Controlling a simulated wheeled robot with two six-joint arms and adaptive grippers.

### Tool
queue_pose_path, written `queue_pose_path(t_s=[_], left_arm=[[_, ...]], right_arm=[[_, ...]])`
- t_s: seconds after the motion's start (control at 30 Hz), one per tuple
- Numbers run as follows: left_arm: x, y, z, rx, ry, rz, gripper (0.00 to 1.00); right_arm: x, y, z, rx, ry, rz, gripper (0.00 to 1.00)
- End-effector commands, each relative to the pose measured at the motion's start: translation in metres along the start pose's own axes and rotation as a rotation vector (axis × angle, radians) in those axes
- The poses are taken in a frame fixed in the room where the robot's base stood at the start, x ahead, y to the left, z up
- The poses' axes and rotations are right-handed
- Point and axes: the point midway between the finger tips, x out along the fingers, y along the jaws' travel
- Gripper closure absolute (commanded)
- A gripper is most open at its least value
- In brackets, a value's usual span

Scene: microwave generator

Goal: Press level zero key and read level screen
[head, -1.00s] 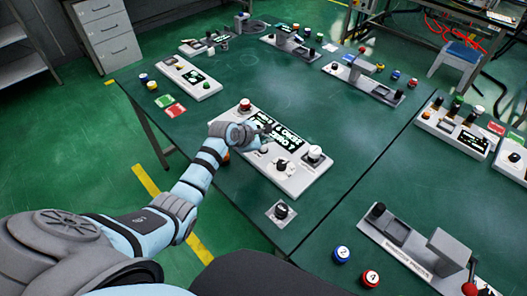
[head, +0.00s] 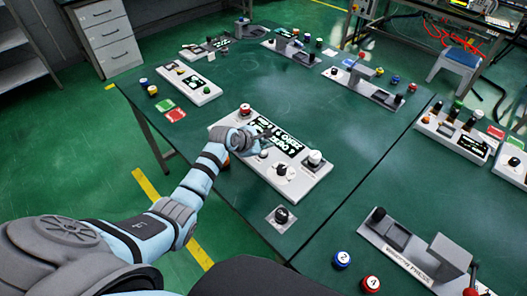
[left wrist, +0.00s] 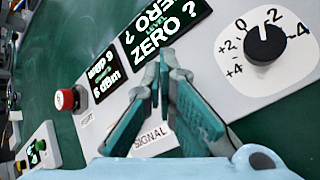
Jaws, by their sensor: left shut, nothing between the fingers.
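The near grey-white panel (head: 300,186) has a black screen (head: 284,137) with white text. A red button (head: 245,109) is on the panel's far-left corner. A black knob (head: 281,169) on a white dial, marked from -4 to +4 (left wrist: 264,44), and a white-topped button (head: 315,158) are at the right. I cannot tell which control is the level zero key. My left gripper (head: 266,134) is shut and empty over the panel, by the screen's lower edge.
A separate black knob on a small plate (head: 282,215) is at the near edge. Red and green cards (head: 170,110) and another panel (head: 188,82) are at the left. More panels stand at the back and right.

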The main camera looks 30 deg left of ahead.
Motion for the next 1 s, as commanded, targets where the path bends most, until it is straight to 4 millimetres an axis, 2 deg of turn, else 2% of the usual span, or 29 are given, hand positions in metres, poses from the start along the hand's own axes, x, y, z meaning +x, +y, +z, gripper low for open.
queue_pose_path(t_s=[1.0], left_arm=[[0.0062, -0.0045, -0.0044, 0.000, 0.000, 0.000, 1.00]], right_arm=[[-0.0006, 0.0001, 0.0000, 0.000, 0.000, 0.000, 0.60]])
